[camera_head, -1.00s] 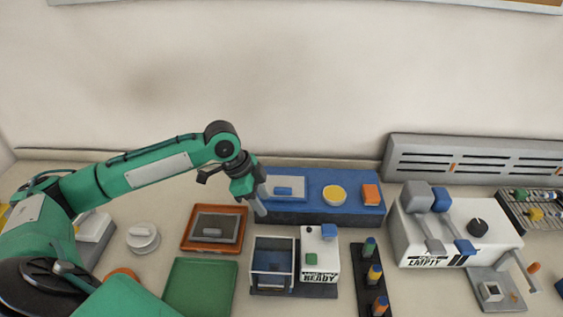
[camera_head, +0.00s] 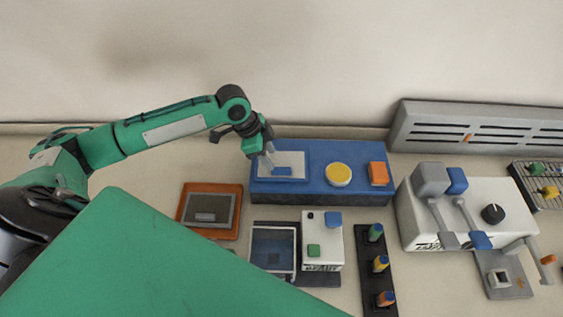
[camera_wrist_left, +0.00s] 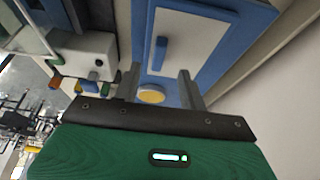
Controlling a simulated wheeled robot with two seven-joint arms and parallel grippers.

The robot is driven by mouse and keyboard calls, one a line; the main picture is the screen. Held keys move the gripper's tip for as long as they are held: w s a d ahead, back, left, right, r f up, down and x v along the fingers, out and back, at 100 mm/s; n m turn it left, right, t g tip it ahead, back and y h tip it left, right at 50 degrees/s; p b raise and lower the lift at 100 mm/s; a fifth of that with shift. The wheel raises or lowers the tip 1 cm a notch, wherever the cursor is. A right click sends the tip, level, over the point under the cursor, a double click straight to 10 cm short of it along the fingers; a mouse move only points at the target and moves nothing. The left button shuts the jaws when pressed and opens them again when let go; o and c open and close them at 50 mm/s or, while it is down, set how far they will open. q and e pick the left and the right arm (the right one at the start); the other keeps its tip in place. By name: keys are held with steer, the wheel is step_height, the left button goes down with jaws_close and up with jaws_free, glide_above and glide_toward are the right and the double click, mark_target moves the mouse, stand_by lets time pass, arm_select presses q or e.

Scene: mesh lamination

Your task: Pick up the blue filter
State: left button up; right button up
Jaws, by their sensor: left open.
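A small blue bar (camera_head: 282,171) lies on a pale panel (camera_head: 294,158) set in the left part of a blue box. It is the likeliest blue filter, though I cannot be sure. The bar also shows in the left wrist view (camera_wrist_left: 161,54), beyond and between my fingers. My left gripper (camera_head: 268,156) is open and empty, by the left part of the panel. Its two fingers (camera_wrist_left: 160,87) frame the bar and a yellow disc in the wrist view. The gap between fingers and bar cannot be told exactly. My right gripper is out of view.
The blue box (camera_head: 320,186) also bears a yellow disc (camera_head: 338,174) and an orange block (camera_head: 378,173). Nearer stand an orange tray (camera_head: 183,211), a white device (camera_head: 322,238) and a dark peg rack (camera_head: 378,248). A large green shape covers the lower left.

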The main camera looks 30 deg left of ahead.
mark_target(281, 168)
arm_select(q)
steer(key=shift+w+d+f, duration=0.15)
steer(key=shift+d+f, duration=0.1)
steer(key=shift+f, duration=0.3)
steer(key=shift+d+f+p, duration=0.25)
steer(key=shift+p, duration=0.2)
steer(key=p+x, duration=0.1)
steer(key=x, duration=0.2)
steer(key=shift+w+d+f+p, duration=0.1)
steer(key=shift+d+p, duration=0.2)
steer(key=shift+w+d+f, duration=0.1)
steer(key=shift+f, duration=0.4)
jaws_close()
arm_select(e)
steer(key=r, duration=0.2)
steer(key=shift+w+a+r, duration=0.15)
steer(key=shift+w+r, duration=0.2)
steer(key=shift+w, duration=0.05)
